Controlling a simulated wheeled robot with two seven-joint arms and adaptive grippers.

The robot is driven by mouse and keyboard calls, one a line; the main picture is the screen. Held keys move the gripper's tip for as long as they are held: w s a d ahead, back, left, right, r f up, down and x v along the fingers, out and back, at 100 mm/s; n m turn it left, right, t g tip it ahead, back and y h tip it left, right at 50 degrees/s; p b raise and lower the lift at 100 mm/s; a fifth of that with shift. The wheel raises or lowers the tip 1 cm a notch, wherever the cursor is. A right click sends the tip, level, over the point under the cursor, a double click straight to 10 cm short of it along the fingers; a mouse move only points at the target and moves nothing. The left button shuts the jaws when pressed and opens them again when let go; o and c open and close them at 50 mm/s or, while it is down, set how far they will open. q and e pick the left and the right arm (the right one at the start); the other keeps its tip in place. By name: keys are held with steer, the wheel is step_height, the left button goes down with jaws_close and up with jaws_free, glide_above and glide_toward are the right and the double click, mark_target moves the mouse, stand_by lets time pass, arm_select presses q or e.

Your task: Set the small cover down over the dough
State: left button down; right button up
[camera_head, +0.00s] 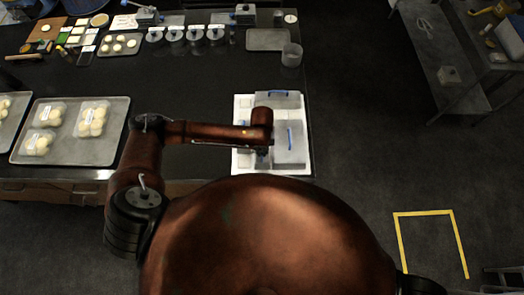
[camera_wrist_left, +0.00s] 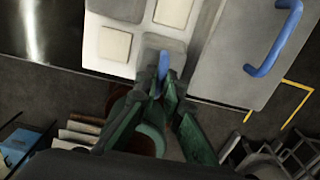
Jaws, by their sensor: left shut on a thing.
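My left gripper (camera_head: 263,152) is over the near part of a white tray (camera_head: 237,168). In the left wrist view its green fingers (camera_wrist_left: 165,92) are closed around the blue handle (camera_wrist_left: 163,64) of the small grey cover (camera_wrist_left: 177,48). I cannot tell whether the cover touches the tray. What is under the cover is hidden. My right gripper is out of view.
A larger grey cover (camera_wrist_left: 236,40) with a blue handle lies to the right, and another grey cover (camera_head: 289,100) is at the tray's far side. A baking sheet (camera_head: 68,149) with packed dough balls is on the left. The dark table (camera_head: 200,85) is clear behind my arm.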

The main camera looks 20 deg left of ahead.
arm_select(q)
steer(key=shift+f, duration=0.35)
steer(key=c, duration=2)
jaws_free()
step_height(320, 180, up, 12)
